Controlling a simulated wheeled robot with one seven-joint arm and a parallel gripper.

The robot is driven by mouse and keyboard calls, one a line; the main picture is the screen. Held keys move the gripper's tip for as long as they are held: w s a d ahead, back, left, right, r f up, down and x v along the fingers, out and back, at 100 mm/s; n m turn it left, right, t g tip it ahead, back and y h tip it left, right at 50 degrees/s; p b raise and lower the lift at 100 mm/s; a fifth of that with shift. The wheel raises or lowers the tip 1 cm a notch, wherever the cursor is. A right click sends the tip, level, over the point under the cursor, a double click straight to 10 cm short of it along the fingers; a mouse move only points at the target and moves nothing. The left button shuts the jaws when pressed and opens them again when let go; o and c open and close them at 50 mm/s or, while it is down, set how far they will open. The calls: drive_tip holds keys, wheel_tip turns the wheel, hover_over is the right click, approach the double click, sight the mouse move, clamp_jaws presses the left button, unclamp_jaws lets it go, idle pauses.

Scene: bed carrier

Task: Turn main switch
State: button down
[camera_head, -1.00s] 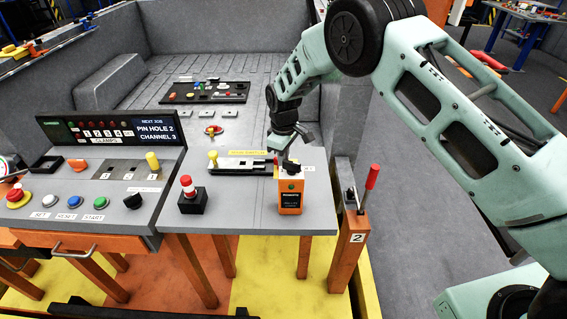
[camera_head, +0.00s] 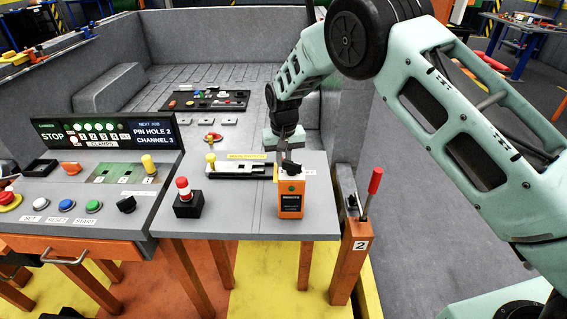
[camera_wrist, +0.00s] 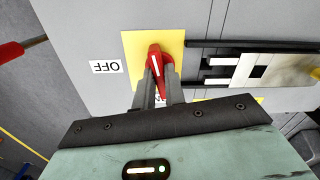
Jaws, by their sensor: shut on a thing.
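The main switch is a red knob (camera_wrist: 156,60) with a white line, on a yellow plate (camera_wrist: 135,43) in the wrist view. My gripper (camera_wrist: 158,72) is shut on the knob, with one finger on each side. The white line points down the picture, slightly tilted. An OFF label (camera_wrist: 106,67) lies left of the plate. A second label below the knob is partly hidden between the fingers. In the head view my gripper (camera_head: 286,158) reaches down to the table just behind an orange box (camera_head: 291,192), and the knob is mostly hidden.
A slotted slider unit with a yellow knob (camera_head: 211,162) lies left of my gripper. A red-topped button post (camera_head: 184,197) stands nearer. A control panel with a lit display (camera_head: 108,131) is at left. A red lever (camera_head: 374,181) stands right of the table (camera_head: 245,220).

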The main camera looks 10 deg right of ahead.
drive_tip(key=shift+m, duration=1.1)
drive_tip(key=c, duration=1.5)
unclamp_jaws()
drive_tip(key=shift+o, duration=0.2)
wheel_tip(320, 180, up, 18)
drive_tip(key=b, duration=0.2)
drive_tip(key=shift+f+b, duration=0.25)
drive_tip(key=shift+b, duration=0.15)
